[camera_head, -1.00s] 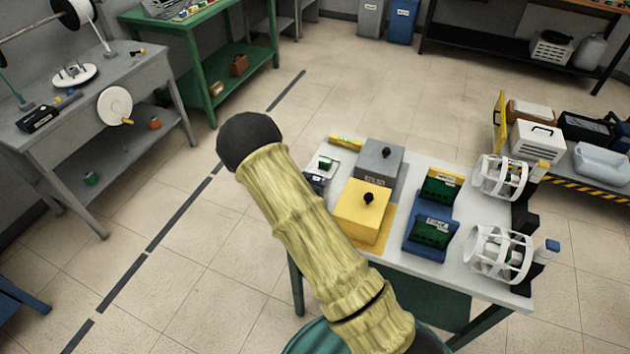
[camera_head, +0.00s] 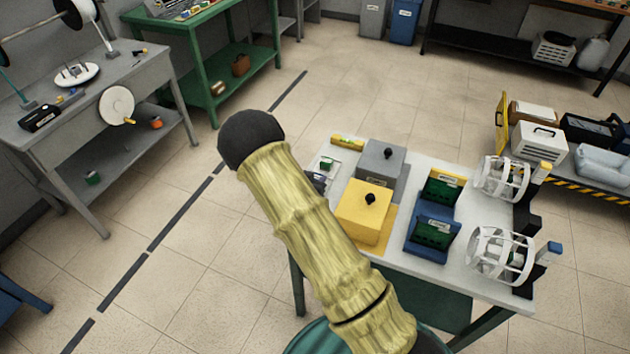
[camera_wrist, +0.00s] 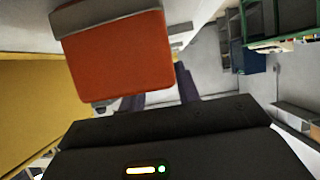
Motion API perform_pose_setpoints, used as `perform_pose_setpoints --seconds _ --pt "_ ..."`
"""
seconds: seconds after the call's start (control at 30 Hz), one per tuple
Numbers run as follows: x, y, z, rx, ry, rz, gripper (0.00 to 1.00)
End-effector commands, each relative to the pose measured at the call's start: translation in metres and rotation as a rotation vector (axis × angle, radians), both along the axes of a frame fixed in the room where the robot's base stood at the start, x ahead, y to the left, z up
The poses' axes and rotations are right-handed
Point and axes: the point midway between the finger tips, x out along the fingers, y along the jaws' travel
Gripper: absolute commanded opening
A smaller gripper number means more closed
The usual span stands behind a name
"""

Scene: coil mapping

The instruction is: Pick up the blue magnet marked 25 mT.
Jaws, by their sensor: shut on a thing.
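My gripper shows in the wrist view (camera_wrist: 160,95) with two dark fingers beyond the black palm. In the head view my arm hides most of it at the table's left edge. An orange-red block with a grey edge (camera_wrist: 118,62) fills the space at the fingers and partly covers them. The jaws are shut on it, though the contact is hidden. No blue face and no 25 mT mark can be read on it.
The yellow box is close on the left in the wrist view. Open floor lies left of the table.

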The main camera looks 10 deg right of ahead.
Motion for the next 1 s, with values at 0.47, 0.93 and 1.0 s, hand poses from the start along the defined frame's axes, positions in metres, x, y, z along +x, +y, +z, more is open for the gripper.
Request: perform_pose_setpoints --seconds 0.47,0.93,1.0 --pt "0.0 0.0 0.074 0.002 -0.004 0.001 0.05" --pt "0.0 0.0 0.094 -0.001 0.001 0.0 0.05" --pt "0.0 -0.001 0.094 -0.001 -0.001 0.0 0.05"
